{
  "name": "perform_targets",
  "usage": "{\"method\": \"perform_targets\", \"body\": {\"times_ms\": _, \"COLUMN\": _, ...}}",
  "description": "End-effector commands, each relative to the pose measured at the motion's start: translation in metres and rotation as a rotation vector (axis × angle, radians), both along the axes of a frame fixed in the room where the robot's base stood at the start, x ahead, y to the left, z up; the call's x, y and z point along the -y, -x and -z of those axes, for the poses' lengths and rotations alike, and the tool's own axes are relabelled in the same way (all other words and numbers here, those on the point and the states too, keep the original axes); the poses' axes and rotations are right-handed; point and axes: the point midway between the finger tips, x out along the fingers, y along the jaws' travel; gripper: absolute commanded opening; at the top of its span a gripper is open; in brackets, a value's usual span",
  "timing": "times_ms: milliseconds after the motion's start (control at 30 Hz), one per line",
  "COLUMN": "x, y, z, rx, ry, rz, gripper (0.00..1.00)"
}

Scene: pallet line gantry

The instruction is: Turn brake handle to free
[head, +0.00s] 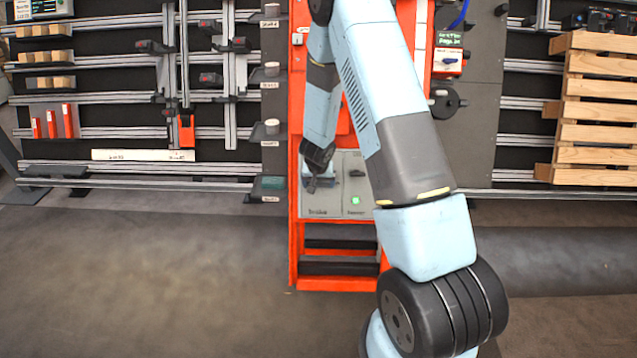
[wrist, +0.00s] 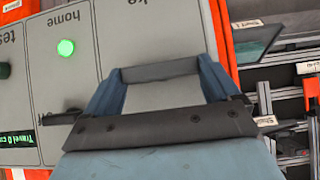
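The control panel (head: 337,207) on the orange gantry carries a "brake" section at left and a "home" section at right. My gripper (head: 313,186) is at the brake section in the head view and hides most of it. In the wrist view my gripper (wrist: 160,75) has its two blue fingers well apart. A dark grey bar (wrist: 160,72), which looks like the brake handle, spans the gap between the fingertips. Whether the fingers press on it or only stand around it cannot be told. The handle's free mark is not visible.
A green light (wrist: 66,47) glows in the home section, with a dark lever (wrist: 58,117) close beside my gripper. Racks with small shelves (head: 272,130) stand left of the gantry, and a wooden pallet (head: 598,110) hangs at right. The floor (head: 150,270) at left is clear.

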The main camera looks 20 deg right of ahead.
Motion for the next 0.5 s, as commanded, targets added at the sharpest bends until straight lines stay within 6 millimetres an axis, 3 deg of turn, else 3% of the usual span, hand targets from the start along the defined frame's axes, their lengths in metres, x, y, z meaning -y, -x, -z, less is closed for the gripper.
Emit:
{"method": "perform_targets", "body": {"times_ms": 200, "x": 0.0, "y": 0.0001, "z": -0.0001, "rx": 0.0, "ry": 0.0, "rz": 0.0, "gripper": 0.59}}
{"method": "perform_targets", "body": {"times_ms": 500, "x": 0.0013, "y": 0.0004, "z": -0.0001, "rx": 0.006, "ry": -0.018, "rz": 0.013, "gripper": 0.59}}
